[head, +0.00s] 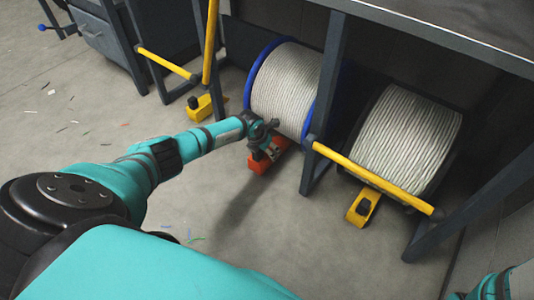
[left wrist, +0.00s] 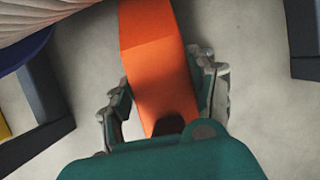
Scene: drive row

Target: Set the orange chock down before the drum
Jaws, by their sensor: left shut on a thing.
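The orange chock (head: 258,165) is at the floor in front of the blue-flanged drum (head: 288,85) in the head view. My left gripper (head: 268,150) is shut on it. In the left wrist view the orange chock (left wrist: 157,60) lies between the two fingers of the left gripper (left wrist: 165,100), with a dark notch at its near end. The drum's rope winding (left wrist: 40,15) shows at the top left there. I cannot tell whether the chock touches the floor or the drum. My right gripper is out of view.
A second drum (head: 408,140) stands at the right, with a yellow chock (head: 362,207) before it. Another yellow chock (head: 205,107) sits on the floor left of the blue drum. Dark posts and yellow bars (head: 370,175) flank the drums. The floor (head: 290,240) in front is mostly clear.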

